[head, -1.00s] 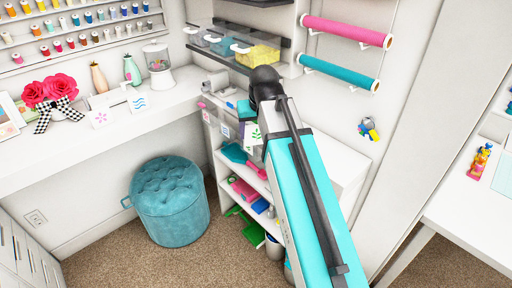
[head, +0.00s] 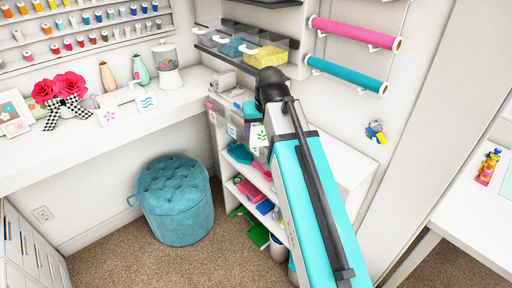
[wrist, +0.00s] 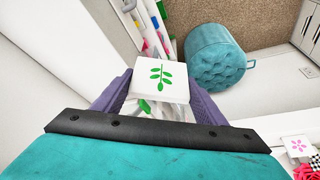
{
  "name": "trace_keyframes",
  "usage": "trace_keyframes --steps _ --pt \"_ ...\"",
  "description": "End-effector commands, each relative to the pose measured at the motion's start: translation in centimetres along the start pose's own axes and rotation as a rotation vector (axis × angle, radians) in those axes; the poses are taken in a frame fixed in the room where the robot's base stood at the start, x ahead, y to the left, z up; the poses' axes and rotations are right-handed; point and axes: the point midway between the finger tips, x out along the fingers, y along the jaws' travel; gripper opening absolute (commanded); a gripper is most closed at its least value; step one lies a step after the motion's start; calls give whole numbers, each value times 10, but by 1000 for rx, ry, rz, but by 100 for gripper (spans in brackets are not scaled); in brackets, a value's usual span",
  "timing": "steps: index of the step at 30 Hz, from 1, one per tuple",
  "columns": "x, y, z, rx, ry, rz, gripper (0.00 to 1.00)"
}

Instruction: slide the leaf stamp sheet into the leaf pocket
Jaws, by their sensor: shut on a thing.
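The leaf stamp sheet (wrist: 158,76) is a small white square with a green leaf sprig. In the wrist view it is between the purple fingers of my gripper (wrist: 160,88), which is shut on it. Just below it, part of another green leaf mark (wrist: 146,106) shows on a pale, clear-looking surface, mostly covered by the sheet and the gripper. In the head view a white leaf picture (head: 257,135) shows beside the dark wrist; I cannot tell whether it is the sheet or the pocket's label. Clear pockets with small labels (head: 232,131) hang along the shelf front left of it.
A white shelf unit with bright folded items (head: 248,190) stands below my arm. A teal tufted stool (head: 177,200) is to its left. Clear bins (head: 258,57) and fabric rolls (head: 347,76) are above.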

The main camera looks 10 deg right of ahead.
Motion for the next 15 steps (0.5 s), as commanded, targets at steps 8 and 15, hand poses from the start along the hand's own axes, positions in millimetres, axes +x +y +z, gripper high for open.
trace_keyframes --steps 8,15 --pt "12 3 22 0 -2 0 43" --pt "32 8 58 -1 -4 -1 43"
